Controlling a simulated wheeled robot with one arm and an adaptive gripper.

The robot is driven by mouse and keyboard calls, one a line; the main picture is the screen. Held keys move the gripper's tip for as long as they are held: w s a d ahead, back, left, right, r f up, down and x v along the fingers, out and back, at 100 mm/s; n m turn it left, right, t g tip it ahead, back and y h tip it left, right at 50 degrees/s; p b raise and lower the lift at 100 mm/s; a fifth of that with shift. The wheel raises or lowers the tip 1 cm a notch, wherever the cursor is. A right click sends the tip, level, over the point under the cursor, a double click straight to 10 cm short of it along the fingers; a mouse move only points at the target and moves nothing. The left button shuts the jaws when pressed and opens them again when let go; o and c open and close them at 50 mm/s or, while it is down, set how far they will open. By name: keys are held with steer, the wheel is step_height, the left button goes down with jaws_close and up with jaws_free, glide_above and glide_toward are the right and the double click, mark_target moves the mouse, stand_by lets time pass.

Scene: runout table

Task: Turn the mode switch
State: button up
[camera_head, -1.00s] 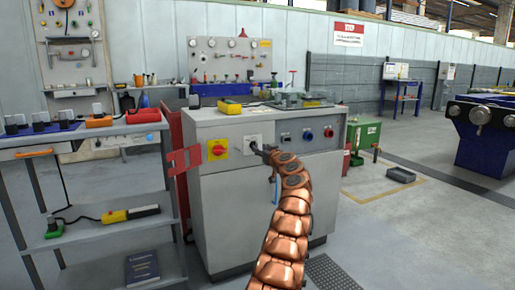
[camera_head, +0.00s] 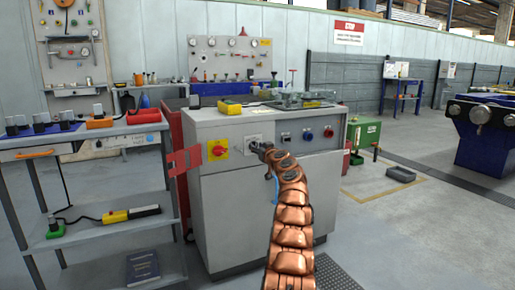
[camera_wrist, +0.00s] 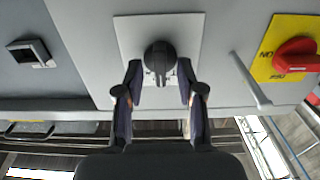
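The mode switch is a round black knob (camera_wrist: 160,58) with a pointer on a white square plate (camera_wrist: 198,28); in the wrist view it sits upper middle. The same plate (camera_head: 249,139) shows in the head view on the front of the grey cabinet (camera_head: 240,200), with the knob mostly hidden by my gripper. My gripper (camera_wrist: 159,84) is open in the wrist view, with one finger on each side of the knob's lower part. Gaps show between fingers and knob; I cannot tell whether the fingertips reach its depth. My gripper also shows in the head view (camera_head: 258,147).
A red rotary switch (camera_head: 218,149) on a yellow plate is left of the mode switch. Several buttons, including a red one (camera_head: 329,132), are to the right. A shelf cart (camera_head: 110,235) stands at left. Floor at right (camera_head: 420,235) is open.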

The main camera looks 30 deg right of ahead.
jaws_close()
stand_by(0.3)
steer(key=shift+m, duration=0.3)
steer(key=shift+d+f+m, duration=0.1)
steer(key=shift+d+m, duration=0.05)
steer(key=shift+m, duration=3.85)
